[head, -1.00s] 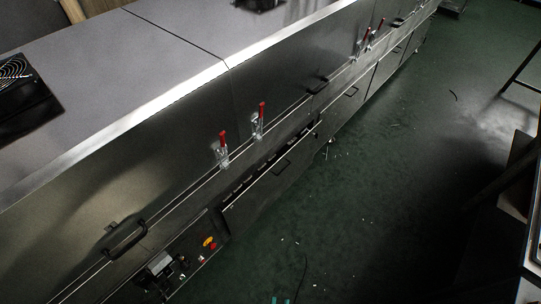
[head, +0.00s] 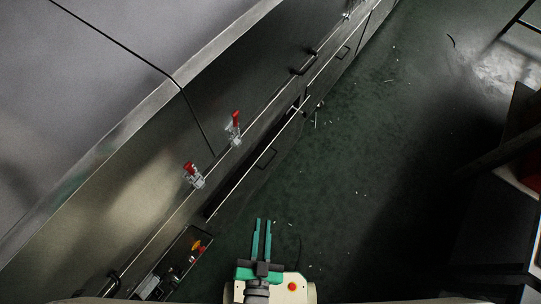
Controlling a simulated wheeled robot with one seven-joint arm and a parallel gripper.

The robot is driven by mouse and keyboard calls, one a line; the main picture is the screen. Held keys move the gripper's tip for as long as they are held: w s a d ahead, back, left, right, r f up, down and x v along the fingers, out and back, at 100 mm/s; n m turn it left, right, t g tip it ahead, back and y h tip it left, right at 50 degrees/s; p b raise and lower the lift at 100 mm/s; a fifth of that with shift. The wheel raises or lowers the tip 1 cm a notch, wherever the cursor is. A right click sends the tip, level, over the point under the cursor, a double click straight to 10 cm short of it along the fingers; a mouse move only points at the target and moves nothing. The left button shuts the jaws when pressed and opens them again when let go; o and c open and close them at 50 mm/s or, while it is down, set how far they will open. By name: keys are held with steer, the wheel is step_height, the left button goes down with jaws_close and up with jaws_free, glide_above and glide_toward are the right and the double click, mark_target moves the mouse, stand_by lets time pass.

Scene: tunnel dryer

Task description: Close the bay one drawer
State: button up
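A long metal dryer (head: 140,175) runs diagonally up the left side. Low on its side, a drawer (head: 250,172) stands pulled out, with a dark gap between its top edge and the dryer body.
Two red-handled clamps (head: 235,124) (head: 193,174) sit on the dryer side above the drawer. A control panel (head: 180,262) with coloured buttons is at lower left. Green floor (head: 365,150) with small scraps lies open to the right. A dark bench (head: 500,220) stands at far right.

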steer(key=w+a+f+m+h, duration=0.1)
steer(key=w+a+f+m, duration=0.25)
steer(key=f, duration=0.45)
steer(key=m+h, duration=0.3)
steer(key=m, duration=0.4)
glide_toward(270, 161)
steer(key=shift+y, duration=0.4)
steer(key=x, duration=1)
steer(key=shift+d+f, duration=0.1)
steer(key=shift+d, duration=0.1)
steer(key=shift+d+g, duration=0.15)
steer(key=shift+g, duration=0.15)
jaws_close()
